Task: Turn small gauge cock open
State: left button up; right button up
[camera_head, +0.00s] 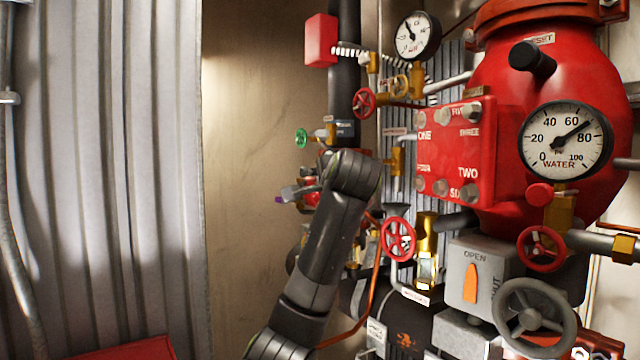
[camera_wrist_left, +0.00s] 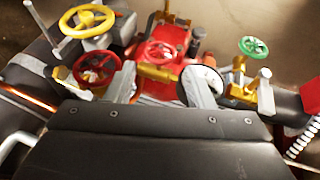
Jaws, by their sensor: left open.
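My left gripper (camera_wrist_left: 160,88) is open in the wrist view, its two grey fingers spread apart. A round white-faced disc with a dark rim (camera_wrist_left: 214,84), perhaps a gauge, is close to the right finger. I cannot tell whether the fingers touch anything, or which fitting is the small gauge cock. My right gripper is in neither view.
A small gauge (camera_head: 417,36) and a large WATER gauge (camera_head: 565,141) stand by the red valve body (camera_head: 495,70). A green handwheel (camera_head: 301,138) and several red handwheels crowd the pipes. A grey handwheel (camera_head: 534,318) is low right. Bare wall (camera_head: 265,90) lies left.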

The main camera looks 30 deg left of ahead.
aim_at(318, 196)
pick_arm(q)
jog(key=p+x, duration=0.2)
jog(key=x, duration=0.3)
jog(key=shift+w+a+p, duration=0.25)
jog(key=shift+a+p, duration=0.05)
jog(key=shift+a, duration=0.05)
jog(key=shift+w+a+f, duration=0.25)
jog(key=shift+w+a, duration=0.05)
jog(key=shift+w, duration=0.1)
jog(key=c, duration=0.7)
